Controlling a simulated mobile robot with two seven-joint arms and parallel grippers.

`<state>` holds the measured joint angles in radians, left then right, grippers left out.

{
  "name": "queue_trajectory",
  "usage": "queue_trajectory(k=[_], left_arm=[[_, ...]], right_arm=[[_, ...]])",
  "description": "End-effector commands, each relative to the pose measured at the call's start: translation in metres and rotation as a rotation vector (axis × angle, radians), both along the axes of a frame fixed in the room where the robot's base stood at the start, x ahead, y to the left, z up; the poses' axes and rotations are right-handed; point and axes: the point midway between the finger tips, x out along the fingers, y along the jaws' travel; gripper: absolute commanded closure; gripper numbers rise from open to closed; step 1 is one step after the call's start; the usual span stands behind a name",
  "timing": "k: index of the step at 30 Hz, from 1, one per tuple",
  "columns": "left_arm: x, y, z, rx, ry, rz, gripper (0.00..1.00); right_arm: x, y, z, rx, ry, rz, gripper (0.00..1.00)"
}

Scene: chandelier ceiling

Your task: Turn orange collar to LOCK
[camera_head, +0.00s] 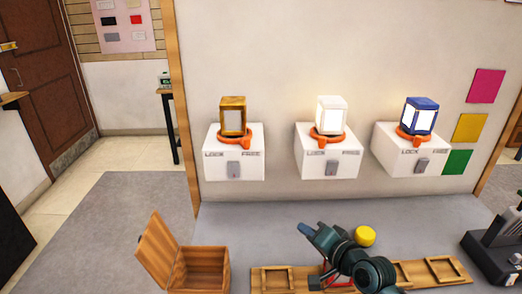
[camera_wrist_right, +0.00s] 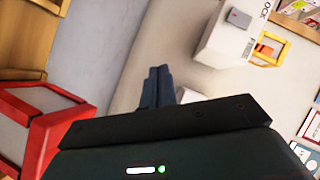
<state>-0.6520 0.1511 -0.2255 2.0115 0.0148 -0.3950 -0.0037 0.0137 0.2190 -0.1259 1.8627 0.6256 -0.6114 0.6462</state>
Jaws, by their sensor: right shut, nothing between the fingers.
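Three white boxes stand against the wall, marked LOCK at left and FREE at right. The left box (camera_head: 221,165) bears a gold lantern (camera_head: 232,116) in an orange collar (camera_head: 234,134). The middle box (camera_head: 312,168) bears a lit white lantern (camera_head: 331,115) in an orange collar (camera_head: 325,137). The right box (camera_head: 395,160) bears a blue lantern (camera_head: 420,115) in an orange collar (camera_head: 414,139). My right gripper (camera_head: 304,229) is shut and empty, in front of the boxes and apart from them. It also shows in the right wrist view (camera_wrist_right: 157,75). My left gripper is out of view.
An open wooden box (camera_head: 202,268) stands at lower left. A wooden tray (camera_head: 430,272) lies partly behind my right arm. A yellow round thing (camera_head: 365,236) is beside the arm. A dark device (camera_head: 497,245) stands at right. A red-framed object (camera_wrist_right: 45,120) shows in the wrist view.

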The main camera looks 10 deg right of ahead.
Motion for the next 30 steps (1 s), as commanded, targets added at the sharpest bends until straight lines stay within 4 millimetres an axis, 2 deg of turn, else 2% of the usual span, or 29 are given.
queue_trajectory(k=[1, 3, 6, 10, 13, 17, 30], left_arm=[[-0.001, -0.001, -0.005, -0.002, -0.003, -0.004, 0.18], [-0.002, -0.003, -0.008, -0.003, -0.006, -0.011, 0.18], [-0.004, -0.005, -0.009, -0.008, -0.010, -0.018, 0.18], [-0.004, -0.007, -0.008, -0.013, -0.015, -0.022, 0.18], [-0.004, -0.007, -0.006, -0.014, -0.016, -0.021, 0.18], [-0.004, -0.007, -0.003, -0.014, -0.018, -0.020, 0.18], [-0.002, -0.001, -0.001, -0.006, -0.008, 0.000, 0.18]], right_arm=[[0.022, -0.001, 0.029, 0.103, -0.020, -0.002, 1.00], [0.043, -0.001, 0.071, 0.257, -0.022, 0.009, 1.00], [0.060, 0.000, 0.120, 0.429, -0.016, 0.040, 1.00], [0.069, 0.001, 0.159, 0.557, -0.004, 0.076, 1.00], [0.072, 0.002, 0.171, 0.595, 0.001, 0.087, 1.00], [0.082, 0.010, 0.173, 0.600, 0.003, 0.089, 1.00], [0.154, 0.059, 0.172, 0.595, 0.002, 0.090, 1.00]])
